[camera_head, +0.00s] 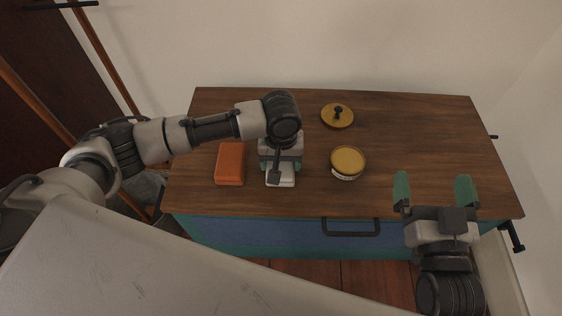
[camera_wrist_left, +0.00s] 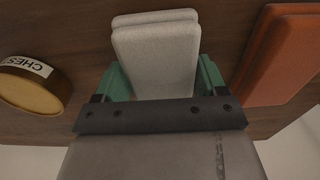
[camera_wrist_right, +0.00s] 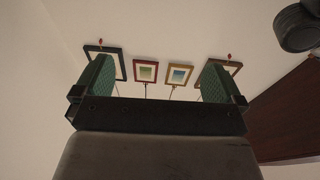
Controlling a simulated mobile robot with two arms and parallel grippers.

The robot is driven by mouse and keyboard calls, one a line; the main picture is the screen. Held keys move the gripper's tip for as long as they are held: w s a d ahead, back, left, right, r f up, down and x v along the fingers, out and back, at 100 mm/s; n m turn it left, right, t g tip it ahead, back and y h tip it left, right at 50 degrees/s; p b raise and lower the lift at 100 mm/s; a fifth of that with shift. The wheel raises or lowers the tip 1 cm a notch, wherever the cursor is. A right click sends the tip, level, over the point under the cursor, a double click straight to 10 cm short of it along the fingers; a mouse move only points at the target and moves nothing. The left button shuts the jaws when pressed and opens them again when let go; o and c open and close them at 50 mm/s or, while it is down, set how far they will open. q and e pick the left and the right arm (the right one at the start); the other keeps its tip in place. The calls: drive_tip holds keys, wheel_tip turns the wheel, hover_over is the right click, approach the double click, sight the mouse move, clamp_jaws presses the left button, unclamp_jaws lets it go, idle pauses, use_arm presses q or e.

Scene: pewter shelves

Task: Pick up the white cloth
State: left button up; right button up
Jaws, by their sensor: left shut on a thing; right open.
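The white cloth (camera_head: 282,181) is a folded, pale block on the wooden cabinet top, partly hidden under my left gripper in the head view. In the left wrist view the cloth (camera_wrist_left: 156,52) lies between the two green fingers. My left gripper (camera_head: 281,165) points down and is shut on the cloth, with a finger at each side. It also shows in the left wrist view (camera_wrist_left: 160,85). My right gripper (camera_head: 434,188) is open and empty over the cabinet's front right edge. In the right wrist view its green fingers (camera_wrist_right: 158,82) stand wide apart with nothing between.
An orange folded cloth (camera_head: 230,162) lies just left of the white one. A yellow-topped labelled tin (camera_head: 347,162) stands to the right, with a round wooden lid with a black knob (camera_head: 338,115) behind it. The cabinet top (camera_head: 420,140) is clear at the right.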

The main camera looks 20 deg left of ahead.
sight(287, 171)
use_arm(q)
drive_tip(key=shift+r, duration=0.2)
drive_tip(key=shift+r+p, duration=0.35)
drive_tip(key=shift+r, duration=0.1)
wheel_tip(287, 171, up, 3)
drive_tip(key=shift+r+p, duration=0.1)
drive_tip(key=shift+p, duration=0.8)
drive_tip(key=shift+s+d+r+p, duration=0.7)
drive_tip(key=shift+s+d+r, duration=0.2)
drive_tip(key=shift+s+d, duration=0.25)
drive_tip(key=s+d+r+p, duration=0.3)
drive_tip(key=s+d+r, duration=0.1)
drive_tip(key=s+d, duration=0.1)
drive_tip(key=shift+s+d+r, duration=0.35)
drive_tip(key=shift+s+d, duration=0.05)
drive_tip(key=shift+s, duration=0.2)
use_arm(e)
drive_tip(key=s+d+f+g+h, duration=0.4)
drive_tip(key=s+d+f+g, duration=0.2)
drive_tip(key=s+f+g, duration=0.5)
drive_tip(key=shift+s+m+g+h, duration=0.35)
drive_tip(key=shift+s+g, duration=0.7)
drive_tip(key=shift+g, duration=1.15)
